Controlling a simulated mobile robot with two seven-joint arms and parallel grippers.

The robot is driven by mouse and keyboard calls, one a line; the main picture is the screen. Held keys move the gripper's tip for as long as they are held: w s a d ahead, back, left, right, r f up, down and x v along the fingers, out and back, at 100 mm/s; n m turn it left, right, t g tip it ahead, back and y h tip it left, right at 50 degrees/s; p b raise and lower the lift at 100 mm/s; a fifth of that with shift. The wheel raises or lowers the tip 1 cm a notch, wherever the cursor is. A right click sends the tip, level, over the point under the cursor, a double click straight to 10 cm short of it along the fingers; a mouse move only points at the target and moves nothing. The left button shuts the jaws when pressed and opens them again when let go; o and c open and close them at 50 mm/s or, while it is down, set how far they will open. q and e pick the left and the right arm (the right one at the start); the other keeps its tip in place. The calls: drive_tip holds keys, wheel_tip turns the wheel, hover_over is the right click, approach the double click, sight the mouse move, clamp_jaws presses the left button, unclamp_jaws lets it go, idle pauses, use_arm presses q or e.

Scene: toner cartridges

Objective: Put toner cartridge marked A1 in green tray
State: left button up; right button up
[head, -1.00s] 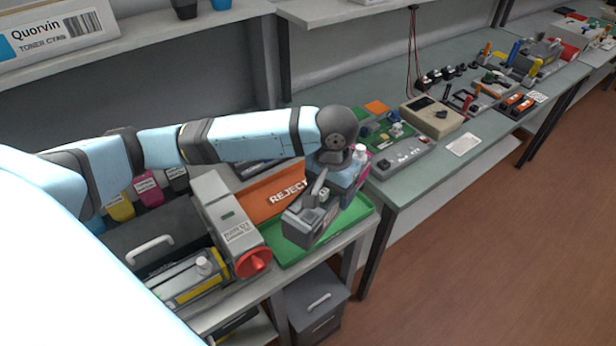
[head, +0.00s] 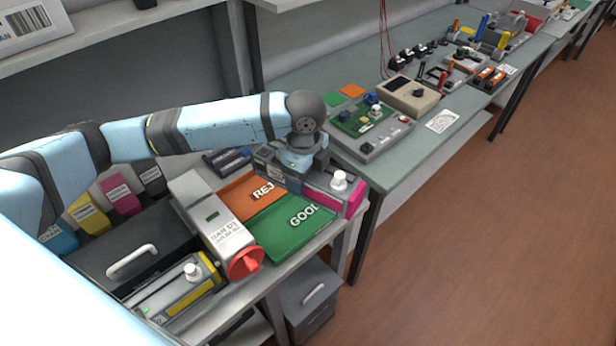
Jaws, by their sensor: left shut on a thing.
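My left gripper (head: 303,172) is shut on a dark grey toner cartridge (head: 318,188) with a magenta end and a white knob. The gripper itself is mostly hidden by the wrist and cartridge. No A1 mark can be read on it. The cartridge lies across the far right side of the green tray (head: 275,237) in the picture; whether it is above the tray or touching cannot be told. The white word GOOD shows on the tray floor, its last letter partly covered. My right gripper is not in view.
An orange REJECT tray (head: 243,196) adjoins the green tray, partly hidden. A grey unit with a red end (head: 243,262) stands left of it. Coloured cartridges (head: 120,196) stand at the back left. A grey control box (head: 378,140) is on the green bench at right.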

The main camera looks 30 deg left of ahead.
use_arm(q)
drive_tip(key=m, duration=0.4)
drive_tip(key=shift+w+a+f, duration=0.1)
drive_tip(key=shift+w+f, duration=0.2)
drive_tip(key=m, duration=0.4)
drive_tip(key=f+m+b, duration=0.1)
drive_tip(key=m, duration=0.1)
drive_tip(key=shift+w, duration=0.3)
drive_tip(key=m, duration=0.5)
drive_tip(key=shift+w+a+f+m+b, duration=0.15)
drive_tip(key=shift+w+f+m+b, duration=0.15)
drive_tip(key=shift+f+m, duration=0.1)
drive_tip(key=m, duration=0.5)
drive_tip(key=shift+w+f, duration=0.25)
drive_tip(key=shift+f, duration=0.1)
wheel_tip(320, 180, down, 6)
drive_tip(key=b, duration=0.6)
drive_tip(key=shift+r+b, duration=0.25)
drive_tip(key=shift+b, duration=0.1)
drive_tip(key=shift+f, duration=2.05)
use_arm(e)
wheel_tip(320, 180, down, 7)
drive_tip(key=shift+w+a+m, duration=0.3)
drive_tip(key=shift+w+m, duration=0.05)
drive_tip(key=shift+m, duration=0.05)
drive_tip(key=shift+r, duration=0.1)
